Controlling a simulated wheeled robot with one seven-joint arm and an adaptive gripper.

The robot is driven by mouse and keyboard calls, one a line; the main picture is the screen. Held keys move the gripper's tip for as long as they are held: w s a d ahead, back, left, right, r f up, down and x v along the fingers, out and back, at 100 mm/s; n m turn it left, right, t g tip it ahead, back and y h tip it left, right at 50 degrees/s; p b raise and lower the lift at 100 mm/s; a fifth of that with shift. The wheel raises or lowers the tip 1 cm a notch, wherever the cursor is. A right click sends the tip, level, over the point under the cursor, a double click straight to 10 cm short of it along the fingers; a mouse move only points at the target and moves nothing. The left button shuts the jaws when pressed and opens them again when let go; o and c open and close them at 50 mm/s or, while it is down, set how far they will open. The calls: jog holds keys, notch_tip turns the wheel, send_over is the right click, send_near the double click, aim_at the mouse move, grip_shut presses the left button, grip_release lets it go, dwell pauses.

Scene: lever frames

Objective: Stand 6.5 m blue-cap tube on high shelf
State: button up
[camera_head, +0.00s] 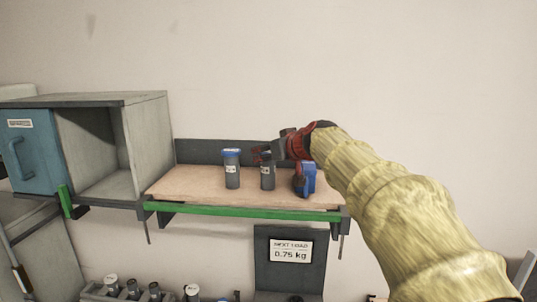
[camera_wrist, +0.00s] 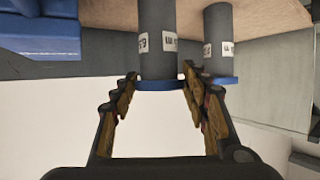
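Two dark grey tubes stand upright on the wooden shelf top. The left tube (camera_head: 232,172) has a plain blue cap. The right tube (camera_head: 267,178) has its top partly hidden by my gripper (camera_head: 263,153). In the wrist view the picture is inverted, and the nearer tube (camera_wrist: 157,42) has its blue cap (camera_wrist: 159,84) between the tips of my gripper (camera_wrist: 159,76). The fingers lie very close on both sides of the cap; contact cannot be made out. The other tube (camera_wrist: 218,40) is just beside the right finger. Label writing is too small to read surely.
A blue object (camera_head: 308,178) stands right of the tubes under my arm. The shelf (camera_head: 200,197) has a green front edge (camera_head: 240,210) and a dark back rail. An open box (camera_head: 150,140) with a teal door adjoins left. Below are a "0.75 kg" sign (camera_head: 291,250) and several more tubes (camera_head: 132,288).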

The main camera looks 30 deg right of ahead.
jog(key=shift+o, duration=1.3)
jog(key=shift+r, duration=0.15)
jog(key=b+v, duration=0.2)
jog(key=v, duration=1)
jog(key=shift+d, duration=0.1)
jog(key=s+a+f+g+y, duration=0.1)
jog(key=s+a+f+g, duration=0.1)
jog(key=s+a+f, duration=0.6)
jog(key=s+a+f+g+y, duration=0.1)
jog(key=s+a+f+g, duration=0.15)
jog(key=a+f, duration=0.5)
jog(key=s+a+f+g+h, duration=0.1)
jog(key=s+a+f+g, duration=0.1)
jog(key=s+f, duration=1.4)
notch_tip(320, 180, down, 3)
jog(key=shift+a+r+n+g, duration=0.1)
jog(key=shift+a+n+g, duration=0.2)
jog(key=shift+g, duration=0.35)
